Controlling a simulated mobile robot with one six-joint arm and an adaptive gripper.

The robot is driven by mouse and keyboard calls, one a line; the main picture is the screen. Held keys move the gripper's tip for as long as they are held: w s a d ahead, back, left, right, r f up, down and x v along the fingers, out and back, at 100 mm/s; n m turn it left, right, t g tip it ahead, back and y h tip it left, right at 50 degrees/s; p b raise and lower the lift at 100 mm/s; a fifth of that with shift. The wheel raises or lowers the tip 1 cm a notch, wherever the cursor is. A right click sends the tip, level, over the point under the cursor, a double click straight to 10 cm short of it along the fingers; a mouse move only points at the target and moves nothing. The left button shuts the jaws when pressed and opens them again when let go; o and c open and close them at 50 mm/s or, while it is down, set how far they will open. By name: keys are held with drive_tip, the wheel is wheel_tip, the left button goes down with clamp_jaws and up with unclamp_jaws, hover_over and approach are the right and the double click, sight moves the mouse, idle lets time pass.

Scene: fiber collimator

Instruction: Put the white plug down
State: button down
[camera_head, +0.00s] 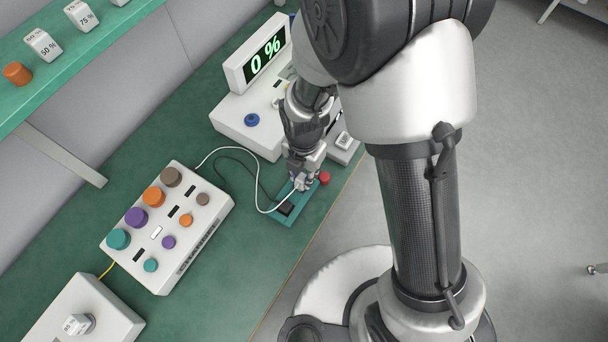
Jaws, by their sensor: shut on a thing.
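My gripper (303,183) points down over a small teal plate (299,208) near the front edge of the green bench. It is shut on the white plug, which the fingers almost wholly hide. A white cable (259,205) runs from the box with coloured knobs (184,222) to the fingertips. A black piece (285,208) sits on the lower left part of the teal plate, close beside the fingers. I cannot tell whether the plug touches the plate.
A white device with a "0 %" display (263,58) and blue button (251,120) stands behind my gripper. A red knob (324,178) is just right of the fingers. A dark cable (253,170) loops nearby. A white box (85,315) stands at lower left.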

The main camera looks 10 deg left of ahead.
drive_tip(key=shift+f, duration=0.9)
drive_tip(key=shift+f, duration=0.1)
drive_tip(key=shift+f+b, duration=0.15)
drive_tip(key=shift+b, duration=0.15)
drive_tip(key=c, duration=1.3)
unclamp_jaws()
drive_tip(key=shift+c, duration=0.2)
